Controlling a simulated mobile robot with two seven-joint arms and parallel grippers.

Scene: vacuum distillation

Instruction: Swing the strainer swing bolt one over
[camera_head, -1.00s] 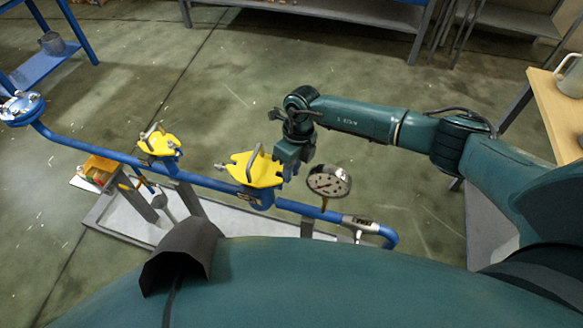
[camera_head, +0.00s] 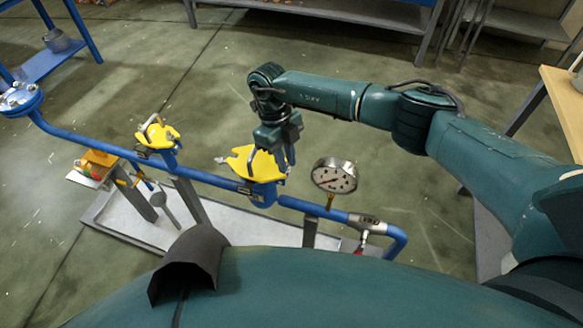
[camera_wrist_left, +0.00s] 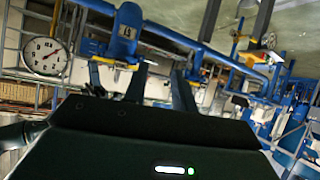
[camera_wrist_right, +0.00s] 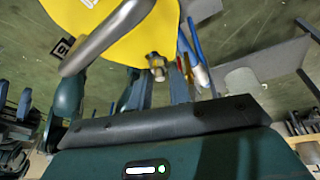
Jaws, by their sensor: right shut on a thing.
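The yellow strainer cover (camera_head: 240,160) sits on the blue pipe in the head view, left of the gauge. My right gripper (camera_head: 283,160) is at the right side of this cover, pointing down and hiding part of it. In the right wrist view the yellow cover (camera_wrist_right: 105,25) and a curved grey handle (camera_wrist_right: 108,38) fill the top left. A swing bolt with a brass-coloured nut (camera_wrist_right: 155,66) is between the right fingertips, and the jaws are shut on it. In the left wrist view my left gripper (camera_wrist_left: 160,80) has its fingers apart with nothing seen between them.
A round gauge (camera_head: 335,175) stands just right of the cover. A smaller yellow-topped fitting (camera_head: 158,135) is further left on the blue pipe (camera_head: 212,181). A grey tray (camera_head: 235,227) lies below. A wooden table (camera_head: 562,100) is at the right. Open floor lies behind the pipe.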

